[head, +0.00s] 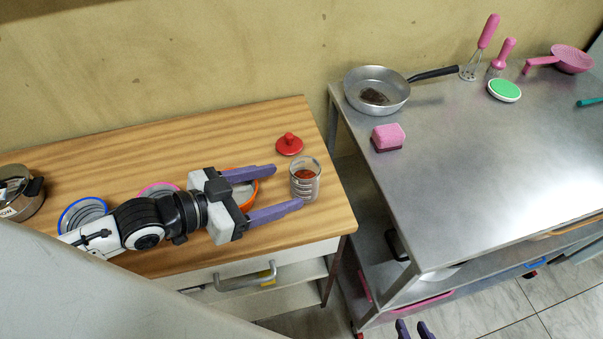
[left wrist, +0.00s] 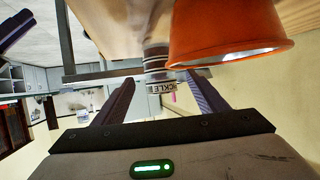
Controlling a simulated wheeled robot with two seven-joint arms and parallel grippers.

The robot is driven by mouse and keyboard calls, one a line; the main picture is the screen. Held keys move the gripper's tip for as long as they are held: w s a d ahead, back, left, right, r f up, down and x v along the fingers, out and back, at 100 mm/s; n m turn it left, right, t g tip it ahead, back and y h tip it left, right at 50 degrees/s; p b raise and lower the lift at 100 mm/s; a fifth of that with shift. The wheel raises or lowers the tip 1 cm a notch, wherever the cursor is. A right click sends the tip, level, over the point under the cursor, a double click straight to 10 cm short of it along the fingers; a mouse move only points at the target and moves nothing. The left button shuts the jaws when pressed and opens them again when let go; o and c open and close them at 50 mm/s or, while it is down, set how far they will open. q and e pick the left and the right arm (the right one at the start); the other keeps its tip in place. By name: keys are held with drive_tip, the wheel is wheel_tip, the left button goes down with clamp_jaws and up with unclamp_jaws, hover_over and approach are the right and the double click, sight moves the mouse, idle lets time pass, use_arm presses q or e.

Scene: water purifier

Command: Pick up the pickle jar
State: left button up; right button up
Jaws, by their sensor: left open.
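The pickle jar (head: 305,184) is a clear glass jar with red-brown contents at the top, upright near the right end of the wooden counter. In the left wrist view the jar (left wrist: 158,66) shows a pale label with dark letters, upside down. My left gripper (head: 288,187) is open and low over the counter, its purple fingers pointing right at the jar. The jar stands just ahead of the fingertips, in line with the gap; I cannot tell whether they touch. In the left wrist view the gripper (left wrist: 158,80) is empty. My right gripper (head: 414,329) shows only its fingertips, slightly apart.
An orange bowl (head: 252,182) sits close beneath my left gripper. A red lid (head: 289,144) lies behind the jar. Pink (head: 158,189) and blue (head: 80,214) rimmed bowls and a metal pot (head: 22,200) are further left. A steel table (head: 470,150) with a pan (head: 377,90) stands right, across a gap.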

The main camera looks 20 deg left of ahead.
sight(293, 184)
use_arm(q)
drive_tip(key=shift+f+x, duration=0.2)
drive_tip(key=shift+x, duration=3.7)
drive_tip(key=shift+a, duration=0.1)
drive_tip(key=c, duration=1.2)
